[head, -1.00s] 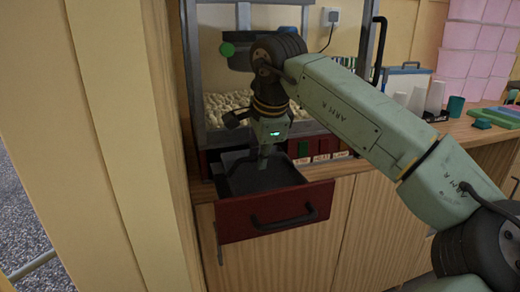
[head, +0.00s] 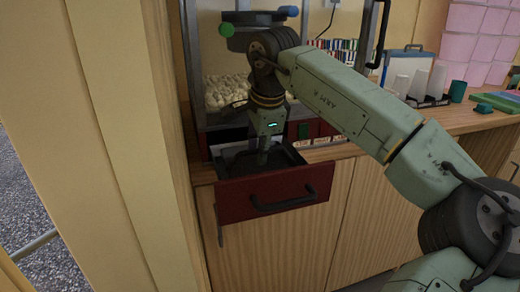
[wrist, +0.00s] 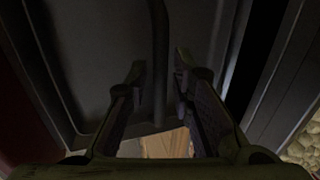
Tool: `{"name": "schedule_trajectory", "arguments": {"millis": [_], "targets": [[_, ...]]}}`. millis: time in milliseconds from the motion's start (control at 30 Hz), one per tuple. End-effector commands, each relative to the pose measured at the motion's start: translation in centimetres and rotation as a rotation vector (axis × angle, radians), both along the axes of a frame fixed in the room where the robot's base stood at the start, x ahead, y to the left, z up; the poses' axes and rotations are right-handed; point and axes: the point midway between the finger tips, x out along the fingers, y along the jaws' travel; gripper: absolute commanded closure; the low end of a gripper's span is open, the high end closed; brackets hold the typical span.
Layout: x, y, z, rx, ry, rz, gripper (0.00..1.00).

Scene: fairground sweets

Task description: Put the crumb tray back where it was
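The crumb tray is a dark, shallow tray with a red front (head: 235,200) and a black bar handle. It juts out over the counter edge from under the popcorn machine. My gripper (head: 264,160) points down into the tray, and its fingertips are hard to make out in the head view. In the wrist view, my gripper (wrist: 160,85) has its two fingers apart. A thin dark bar (wrist: 158,50) runs between them across the tray, with a gap on each side. The dark tray floor (wrist: 100,45) shows behind.
The popcorn machine (head: 203,75) stands behind the tray, with popcorn (head: 232,88) inside. A cream wall post (head: 105,120) rises close on the left. Right on the counter are white cups (head: 418,82), a green cup (head: 457,91) and a green board (head: 500,104). Wooden cabinet doors (head: 270,250) stand below.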

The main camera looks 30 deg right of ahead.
Motion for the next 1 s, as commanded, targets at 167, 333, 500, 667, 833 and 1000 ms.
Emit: {"name": "schedule_trajectory", "arguments": {"millis": [167,333,500,667,833,1000], "targets": [[0.0,0.0,0.0,0.0,0.0,0.0,0.71],[0.0,0.0,0.1,0.0,0.0,0.0,0.71],[-0.3,0.1,1.6,-0.001,-0.001,0.0,0.71],[-1.1,0.3,4.9,-0.001,-0.001,-0.001,0.71],[-2.2,0.5,8.4,-0.001,0.0,0.0,0.71],[-3.1,0.7,10.8,0.0,0.001,0.0,0.71]]}}
